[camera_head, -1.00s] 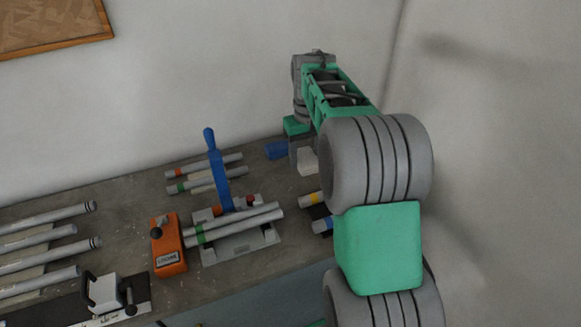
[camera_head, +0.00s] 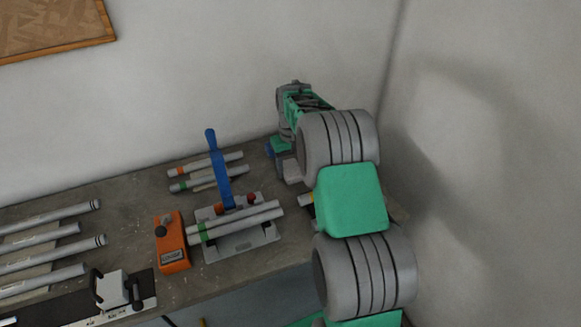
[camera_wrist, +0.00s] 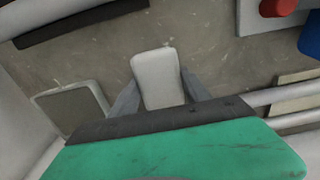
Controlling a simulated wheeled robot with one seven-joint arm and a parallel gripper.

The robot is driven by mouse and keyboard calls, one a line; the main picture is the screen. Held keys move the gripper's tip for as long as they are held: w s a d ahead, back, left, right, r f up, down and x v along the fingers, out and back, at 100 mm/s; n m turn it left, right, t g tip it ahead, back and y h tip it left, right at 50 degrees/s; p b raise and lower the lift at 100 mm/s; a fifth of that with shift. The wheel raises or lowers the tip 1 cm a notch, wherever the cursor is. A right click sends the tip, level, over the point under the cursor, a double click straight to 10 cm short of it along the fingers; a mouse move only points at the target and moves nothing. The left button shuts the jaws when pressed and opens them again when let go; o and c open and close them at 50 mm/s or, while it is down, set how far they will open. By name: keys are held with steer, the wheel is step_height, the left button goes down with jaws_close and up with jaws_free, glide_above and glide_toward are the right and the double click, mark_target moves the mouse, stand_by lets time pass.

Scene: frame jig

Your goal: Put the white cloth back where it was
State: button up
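The white cloth looks like a small, rounded, folded white pad. In the wrist view the cloth (camera_wrist: 158,78) sits between the two grey fingers of my gripper (camera_wrist: 162,92), which appear closed on its sides. In the head view the cloth (camera_head: 292,171) shows just right of my gripper (camera_head: 282,158), near the back right of the bench (camera_head: 130,200). My arm hides part of the bench there. I cannot tell whether the cloth touches the bench top. A grey square pad with a pale rim (camera_wrist: 72,108) lies left of the cloth in the wrist view.
A clamp with a blue handle (camera_head: 220,175) stands left of my gripper, with tubes lying on its plate. An orange box (camera_head: 171,243) is beside it. More tubes (camera_head: 50,235) lie at the left. A dark bar (camera_wrist: 80,22) lies beyond the cloth in the wrist view.

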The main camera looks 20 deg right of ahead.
mark_target(291, 167)
steer(key=o, duration=0.4)
steer(key=shift+r, duration=0.5)
steer(key=s+a+r+b, duration=0.1)
steer(key=s+a+r, duration=0.1)
steer(key=r, duration=0.5)
steer(key=s+a+r+b, duration=0.1)
steer(key=s+r, duration=0.1)
steer(key=r, duration=0.6)
steer(key=s+a+f+t, duration=0.1)
steer(key=s+a, duration=0.2)
steer(key=s, duration=0.4)
steer(key=s+a+f+t, duration=0.1)
steer(key=s+a, duration=0.2)
steer(key=s, duration=0.4)
steer(key=s+a+f+t, duration=0.2)
steer(key=s+a, duration=0.1)
steer(key=s, duration=0.4)
steer(key=shift+a+f, duration=0.1)
steer(key=shift+a, duration=0.15)
